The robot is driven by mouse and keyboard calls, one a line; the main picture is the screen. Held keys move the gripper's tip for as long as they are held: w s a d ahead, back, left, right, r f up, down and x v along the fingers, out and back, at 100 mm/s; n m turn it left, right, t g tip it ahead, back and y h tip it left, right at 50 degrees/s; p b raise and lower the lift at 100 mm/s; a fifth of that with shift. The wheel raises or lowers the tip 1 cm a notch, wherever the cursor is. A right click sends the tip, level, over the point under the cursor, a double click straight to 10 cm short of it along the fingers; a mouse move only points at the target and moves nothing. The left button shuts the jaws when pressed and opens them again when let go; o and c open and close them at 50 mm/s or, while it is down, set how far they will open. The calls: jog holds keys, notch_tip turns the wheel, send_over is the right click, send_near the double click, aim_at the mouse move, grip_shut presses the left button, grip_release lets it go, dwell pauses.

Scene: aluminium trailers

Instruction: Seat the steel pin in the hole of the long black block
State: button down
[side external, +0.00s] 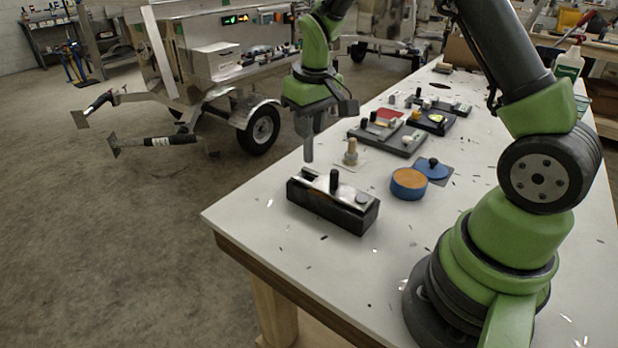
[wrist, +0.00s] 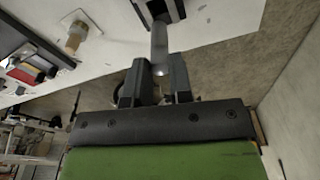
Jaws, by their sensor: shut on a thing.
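My gripper (side external: 311,122) is shut on the steel pin (side external: 308,149), a grey cylinder that hangs upright below the fingers. The long black block (side external: 332,208) lies below on the white table, near its front edge. On its top are an upright black peg (side external: 334,181) and a round grey disc (side external: 362,198). The pin's lower end appears above and behind the block's left end, apart from it. In the wrist view the pin (wrist: 159,42) sticks out between my fingers (wrist: 157,75), and part of the dark block (wrist: 178,9) shows beyond it. The hole is not clearly visible.
A wooden peg on a pale plate (side external: 351,154) stands just behind the block. A blue round container with an orange top (side external: 408,184) and a blue knobbed lid (side external: 432,169) are to its right. Grey blocks with pegs (side external: 387,136) lie farther back. Small metal bits litter the table (side external: 300,255).

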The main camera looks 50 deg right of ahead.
aim_at(309, 161)
notch_tip(309, 161, down, 8)
dwell(0.4)
jog(key=shift+f, duration=0.15)
jog(key=c, duration=1)
grip_release()
notch_tip(309, 161, up, 12)
jog(key=s, duration=0.1)
jog(key=s+a+r+m+t, duration=0.1)
jog(key=s+a+r+t, duration=0.2)
jog(key=s+a+r, duration=0.45)
jog(key=s+a+r+t, duration=0.1)
jog(key=s, duration=0.3)
jog(key=s+a+r+t+y, duration=0.1)
jog(key=s+r, duration=0.1)
jog(key=s, duration=0.2)
jog(key=s+a+r+y, duration=0.1)
jog(key=s, duration=0.3)
jog(key=shift+a+r+m+t, duration=0.1)
jog(key=shift+r+m+t, duration=0.2)
jog(key=shift+m+t, duration=0.1)
